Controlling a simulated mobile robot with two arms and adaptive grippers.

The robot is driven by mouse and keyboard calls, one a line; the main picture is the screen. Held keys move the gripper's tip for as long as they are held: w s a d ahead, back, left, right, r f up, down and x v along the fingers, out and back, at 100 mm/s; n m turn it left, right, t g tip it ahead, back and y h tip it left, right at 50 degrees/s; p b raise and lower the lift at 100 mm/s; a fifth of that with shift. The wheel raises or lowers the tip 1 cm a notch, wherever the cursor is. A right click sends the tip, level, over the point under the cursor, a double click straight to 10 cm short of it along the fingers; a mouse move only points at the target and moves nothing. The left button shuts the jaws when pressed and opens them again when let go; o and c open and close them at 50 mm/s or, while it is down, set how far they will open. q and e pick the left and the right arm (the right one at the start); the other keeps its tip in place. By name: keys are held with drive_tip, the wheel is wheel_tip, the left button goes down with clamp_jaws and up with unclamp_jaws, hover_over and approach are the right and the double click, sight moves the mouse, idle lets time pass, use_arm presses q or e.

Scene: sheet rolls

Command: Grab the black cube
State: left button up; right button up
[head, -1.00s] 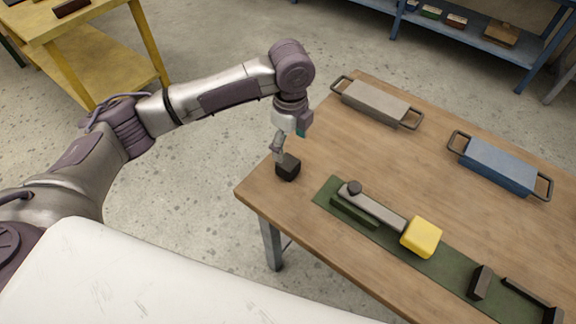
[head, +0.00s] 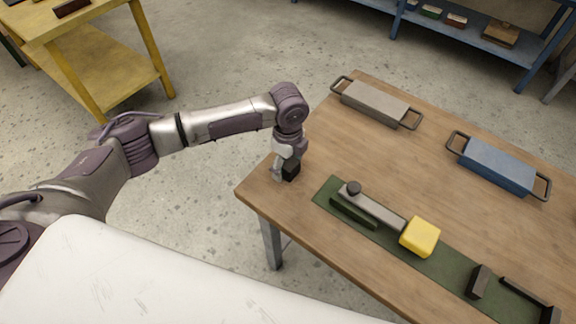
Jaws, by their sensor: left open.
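My right gripper is not in view.
A green mat (head: 445,266) holds a grey bar with a dark knob (head: 375,209), a yellow block (head: 420,237) and dark brackets (head: 479,281). A grey handled block (head: 375,102) and a blue handled block (head: 498,166) lie farther back. The table between them is clear.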

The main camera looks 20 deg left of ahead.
use_arm(q)
drive_tip(key=c, duration=1.3)
drive_tip(key=shift+r, duration=0.1)
